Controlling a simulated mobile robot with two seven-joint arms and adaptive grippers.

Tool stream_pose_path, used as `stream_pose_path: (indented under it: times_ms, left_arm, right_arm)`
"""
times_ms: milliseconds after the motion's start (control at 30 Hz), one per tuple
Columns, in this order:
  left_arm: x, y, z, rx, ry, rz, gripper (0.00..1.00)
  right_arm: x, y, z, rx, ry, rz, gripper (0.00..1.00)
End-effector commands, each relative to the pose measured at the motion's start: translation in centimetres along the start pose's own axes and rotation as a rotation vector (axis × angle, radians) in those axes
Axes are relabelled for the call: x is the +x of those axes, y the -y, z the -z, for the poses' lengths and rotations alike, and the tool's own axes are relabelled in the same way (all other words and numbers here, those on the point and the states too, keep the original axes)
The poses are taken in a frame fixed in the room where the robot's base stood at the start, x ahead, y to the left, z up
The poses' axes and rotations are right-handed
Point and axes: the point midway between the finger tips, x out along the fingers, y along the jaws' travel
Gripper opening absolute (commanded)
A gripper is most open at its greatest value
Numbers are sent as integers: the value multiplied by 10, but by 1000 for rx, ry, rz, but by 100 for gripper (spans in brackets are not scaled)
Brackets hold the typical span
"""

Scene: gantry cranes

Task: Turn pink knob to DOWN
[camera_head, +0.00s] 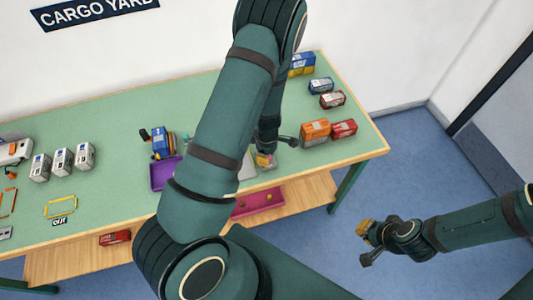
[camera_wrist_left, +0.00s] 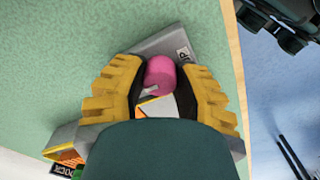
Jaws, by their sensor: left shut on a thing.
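The pink knob (camera_wrist_left: 161,75) sits on a grey control plate (camera_wrist_left: 183,42) marked UP, near the table's front edge. My left gripper (camera_wrist_left: 160,82) is shut on the knob, with one yellow-padded finger on each side of it. A pale mark shows at the knob's lower edge in the wrist view. In the head view my left gripper (camera_head: 264,160) is low over the tabletop, and my arm hides much of the plate; the knob cannot be made out clearly there. My right gripper (camera_head: 366,242) hangs open and empty over the floor, right of the table.
Orange (camera_head: 314,131) and red (camera_head: 343,129) containers stand right of the left gripper. A purple tray (camera_head: 164,174) lies to its left, with a blue block (camera_head: 162,142) behind. The floor around my right gripper is clear.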

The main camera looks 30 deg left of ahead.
Motion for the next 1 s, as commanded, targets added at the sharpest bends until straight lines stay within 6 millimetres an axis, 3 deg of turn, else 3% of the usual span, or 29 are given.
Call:
stream_pose_path:
  times_ms: [600, 633, 700, 1000]
  left_arm:
    - [1, 1, -1, -44, 2, 4, 0]
    - [1, 1, -1, -44, 2, 4, 35]
    - [1, 1, -1, -44, 1, 3, 60]
    - [0, 0, 0, -43, 1, 1, 62]
  right_arm:
    - [-2, 1, 0, 0, 1, 1, 0]
    - [-2, 1, 0, 0, 1, 1, 0]
    - [-2, 1, 0, 0, 1, 1, 0]
    - [-2, 1, 0, -1, 1, 1, 0]
